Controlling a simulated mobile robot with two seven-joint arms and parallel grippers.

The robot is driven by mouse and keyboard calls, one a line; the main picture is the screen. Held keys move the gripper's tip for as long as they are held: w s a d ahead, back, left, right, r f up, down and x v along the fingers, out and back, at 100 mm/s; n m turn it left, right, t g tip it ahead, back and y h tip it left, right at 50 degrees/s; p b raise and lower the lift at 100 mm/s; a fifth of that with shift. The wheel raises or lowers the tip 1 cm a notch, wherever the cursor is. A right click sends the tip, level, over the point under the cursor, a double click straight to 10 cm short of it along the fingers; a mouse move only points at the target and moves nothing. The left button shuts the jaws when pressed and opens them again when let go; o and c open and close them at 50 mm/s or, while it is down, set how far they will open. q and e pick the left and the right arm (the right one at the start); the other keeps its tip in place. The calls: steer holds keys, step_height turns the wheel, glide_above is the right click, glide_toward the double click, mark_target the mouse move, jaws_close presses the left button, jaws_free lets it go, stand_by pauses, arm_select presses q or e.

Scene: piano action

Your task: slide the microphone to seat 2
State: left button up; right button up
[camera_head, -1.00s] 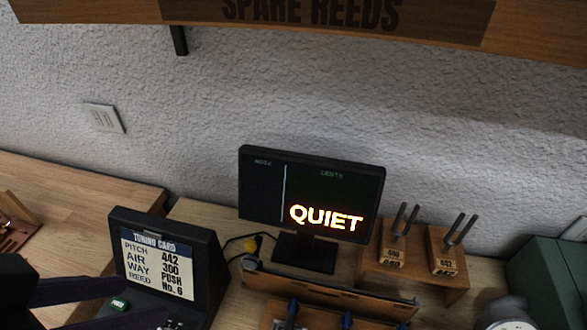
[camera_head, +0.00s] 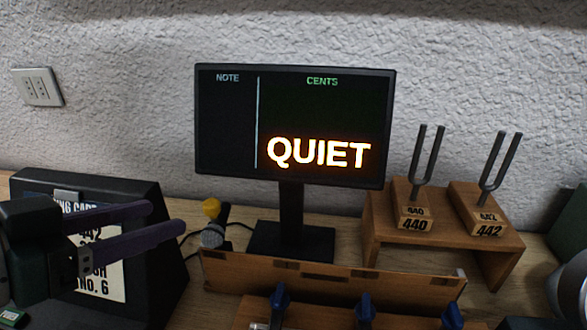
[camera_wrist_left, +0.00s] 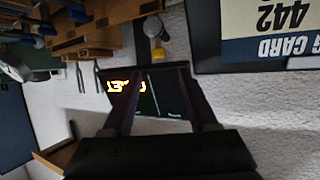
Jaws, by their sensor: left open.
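My left gripper (camera_head: 167,218) is open and empty. Its purple fingers point right toward the microphone, in front of the tuning card stand, with a gap in the picture. It also shows open in the left wrist view (camera_wrist_left: 160,72). No marked seat 2 can be read. My right gripper is not in view.
A monitor (camera_head: 228,130) reading QUIET stands behind. Two tuning forks stand in blocks on a wooden riser (camera_head: 490,235) at right. Several blue-topped pieces (camera_head: 365,311) are in front of the board. The tuning card stand (camera_head: 145,192) is behind my left arm.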

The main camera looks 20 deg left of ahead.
mark_target(209, 204)
arm_select(q)
steer(key=x, duration=0.8)
steer(key=shift+w+f, duration=0.1)
steer(key=shift+w, duration=0.05)
steer(key=shift+c, duration=0.2)
jaws_close()
stand_by(0.9)
